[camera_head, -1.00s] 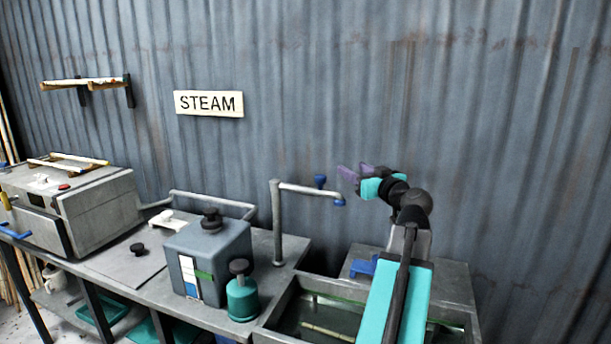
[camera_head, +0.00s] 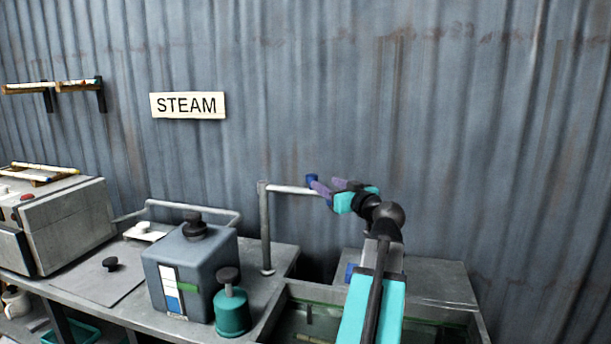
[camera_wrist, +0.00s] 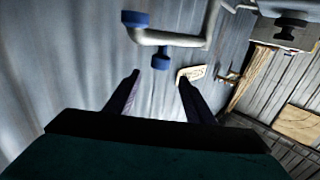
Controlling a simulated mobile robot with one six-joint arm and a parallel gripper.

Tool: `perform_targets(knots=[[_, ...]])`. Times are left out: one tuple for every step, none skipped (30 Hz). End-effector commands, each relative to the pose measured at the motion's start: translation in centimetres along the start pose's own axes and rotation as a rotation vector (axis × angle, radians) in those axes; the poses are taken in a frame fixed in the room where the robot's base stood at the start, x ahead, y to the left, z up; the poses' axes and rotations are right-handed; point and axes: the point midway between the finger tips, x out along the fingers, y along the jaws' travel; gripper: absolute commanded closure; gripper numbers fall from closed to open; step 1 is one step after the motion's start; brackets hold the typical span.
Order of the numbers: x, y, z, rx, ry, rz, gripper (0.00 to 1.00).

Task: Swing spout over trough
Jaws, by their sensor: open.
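The spout (camera_head: 290,189) is a grey pipe arm on an upright post (camera_head: 265,228), with a blue knob (camera_head: 312,181) at its outer end. It reaches right, toward the trough (camera_head: 284,312), a grey basin at the lower right. In the wrist view the spout (camera_wrist: 172,39) crosses the top, with a blue knob (camera_wrist: 160,58) ahead of my jaws and a blue tip (camera_wrist: 135,19) further up. My gripper (camera_head: 322,189) has purple fingers at the spout's outer end. In the wrist view my gripper (camera_wrist: 158,90) is open, with nothing between its fingers; contact with the knob cannot be told.
A grey-blue tank (camera_head: 190,268) with a black knob and a teal canister (camera_head: 231,312) stand left of the trough. A steam box (camera_head: 65,225) is further left. A corrugated wall stands close behind the spout.

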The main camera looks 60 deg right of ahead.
Motion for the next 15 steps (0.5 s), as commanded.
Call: perform_targets(knots=[[0.0,0.0,0.0,0.000,0.000,0.000,0.51],[0.0,0.0,0.0,0.000,0.000,0.000,0.51],[0.0,0.0,0.0,0.000,0.000,0.000,0.51],[0.1,0.0,0.0,0.000,0.000,0.000,0.51],[0.1,0.0,0.0,0.000,0.000,0.000,0.51],[0.3,0.0,-0.1,0.000,0.000,0.000,0.51],[0.4,0.0,-0.1,0.000,0.000,0.000,0.51],[0.6,0.0,-0.1,0.000,0.000,-0.001,0.51],[0.8,0.0,-0.1,0.001,-0.001,-0.001,0.51],[1.0,0.0,-0.1,0.001,-0.001,-0.002,0.51],[1.3,0.0,-0.1,0.001,-0.001,-0.002,0.51],[1.7,0.1,-0.1,0.001,-0.001,-0.001,0.51],[2.0,0.1,-0.1,0.001,-0.001,-0.001,0.51],[2.3,0.1,-0.2,0.001,-0.001,-0.001,0.51],[2.8,0.1,-0.2,0.000,-0.001,-0.001,0.51]])
